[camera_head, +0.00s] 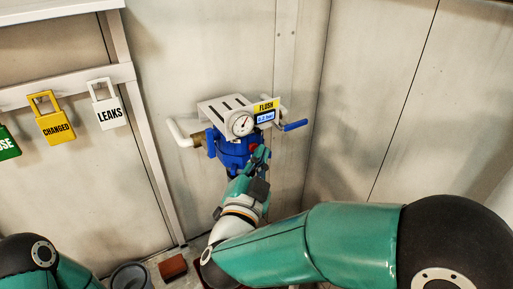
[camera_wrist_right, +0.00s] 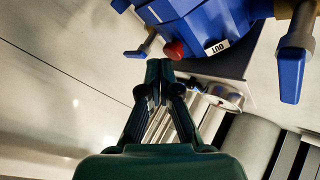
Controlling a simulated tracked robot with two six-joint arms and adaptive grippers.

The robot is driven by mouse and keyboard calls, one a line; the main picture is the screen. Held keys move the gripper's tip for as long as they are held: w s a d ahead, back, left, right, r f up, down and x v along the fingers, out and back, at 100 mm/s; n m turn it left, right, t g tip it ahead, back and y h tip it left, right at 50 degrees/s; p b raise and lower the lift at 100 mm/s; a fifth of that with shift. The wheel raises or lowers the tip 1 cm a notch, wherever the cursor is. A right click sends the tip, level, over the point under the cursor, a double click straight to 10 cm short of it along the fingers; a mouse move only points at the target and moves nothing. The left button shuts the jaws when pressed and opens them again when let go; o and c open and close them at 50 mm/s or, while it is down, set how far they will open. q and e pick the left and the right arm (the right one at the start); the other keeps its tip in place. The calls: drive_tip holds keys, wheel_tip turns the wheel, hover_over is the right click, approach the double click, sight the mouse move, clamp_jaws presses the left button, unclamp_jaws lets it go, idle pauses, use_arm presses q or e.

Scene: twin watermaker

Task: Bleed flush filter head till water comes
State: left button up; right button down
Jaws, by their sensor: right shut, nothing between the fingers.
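The blue flush filter head (camera_head: 230,150) is mounted on the wall beneath a slotted white bracket and a yellow FLUSH label (camera_head: 266,105). It fills the top of the right wrist view (camera_wrist_right: 195,25). A red button or knob (camera_wrist_right: 174,50) sits on its edge, beside a white OUT label (camera_wrist_right: 216,47). My right gripper (camera_head: 261,154) is at the front of the head; in the wrist view its fingertips (camera_wrist_right: 159,64) are shut, empty, and close to the red knob. I cannot tell whether they touch. No water shows. My left gripper is out of view.
A round gauge (camera_head: 242,123) and a small blue display (camera_head: 265,117) sit above the head. A blue-handled valve (camera_head: 295,125) sticks out right. Padlock-shaped tags, CHANGED (camera_head: 56,129) and LEAKS (camera_head: 110,116), hang left. A dark bucket (camera_head: 131,276) and red block (camera_head: 173,267) are below.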

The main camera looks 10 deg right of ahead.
drive_tip(key=shift+w+a, duration=0.15)
drive_tip(key=shift+w, duration=0.3)
idle(0.5)
drive_tip(key=shift+s, duration=0.15)
idle(1.0)
drive_tip(key=shift+s+d+b, duration=0.3)
drive_tip(key=shift+s+b, duration=0.3)
drive_tip(key=shift+s, duration=0.1)
drive_tip(key=s, duration=0.1)
drive_tip(key=s+d+b, duration=0.1)
drive_tip(key=s, duration=0.1)
drive_tip(key=s+d, duration=0.1)
drive_tip(key=shift+s+b, duration=0.3)
drive_tip(key=shift+b, duration=0.05)
